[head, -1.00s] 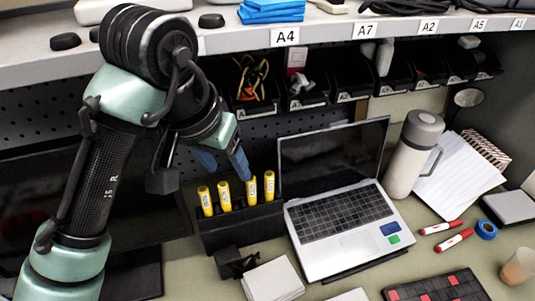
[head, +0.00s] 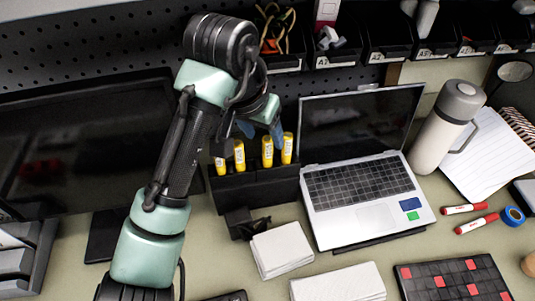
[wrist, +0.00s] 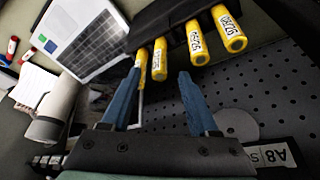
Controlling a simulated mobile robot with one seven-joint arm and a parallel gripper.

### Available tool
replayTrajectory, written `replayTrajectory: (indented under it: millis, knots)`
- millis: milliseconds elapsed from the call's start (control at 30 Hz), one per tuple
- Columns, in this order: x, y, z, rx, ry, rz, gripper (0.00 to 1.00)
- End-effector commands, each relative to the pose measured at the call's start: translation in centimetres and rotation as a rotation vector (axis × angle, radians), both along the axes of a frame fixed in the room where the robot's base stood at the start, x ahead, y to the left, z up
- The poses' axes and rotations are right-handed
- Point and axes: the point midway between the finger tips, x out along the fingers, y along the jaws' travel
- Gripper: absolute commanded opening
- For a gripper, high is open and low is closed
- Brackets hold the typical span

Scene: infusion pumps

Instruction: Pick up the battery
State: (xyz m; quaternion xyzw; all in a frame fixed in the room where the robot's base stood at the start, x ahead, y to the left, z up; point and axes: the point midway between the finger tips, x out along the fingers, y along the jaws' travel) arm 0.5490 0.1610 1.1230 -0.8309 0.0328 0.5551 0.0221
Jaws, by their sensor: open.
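Several yellow batteries with white labels stand upright in a black holder (head: 258,188) left of the laptop. In the head view, one battery (head: 267,151) is near my gripper (head: 262,134), with another (head: 287,147) to its right and one (head: 239,155) to its left. My gripper's blue fingers are open and empty, close to the battery tops. In the wrist view, one battery (wrist: 159,60) appears between the fingertips (wrist: 159,74), and another (wrist: 141,58) is close to the left finger. Whether a finger touches a battery, I cannot tell.
An open laptop (head: 362,185) stands right of the holder, with a bottle (head: 437,135) beyond it. A black monitor (head: 80,150) is at left. White boxes (head: 282,250) lie in front. A pegboard and black bins (head: 388,40) are behind.

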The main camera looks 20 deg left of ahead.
Motion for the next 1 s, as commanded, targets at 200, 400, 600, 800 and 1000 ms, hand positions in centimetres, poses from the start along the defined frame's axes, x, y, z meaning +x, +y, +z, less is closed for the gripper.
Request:
replayTrajectory:
  millis: [200,400,600,800,1000]
  knots:
    - [1.0,-0.1,-2.5,-0.001,0.001,0.002,0.60]
    - [1.1,-0.1,-2.8,0.000,0.000,0.000,0.60]
    - [1.1,-0.1,-2.7,0.000,0.000,0.000,0.35]
    - [1.1,-0.1,-2.7,0.000,0.000,0.000,0.00]
    - [1.1,-0.1,-2.7,0.000,-0.001,0.000,0.00]
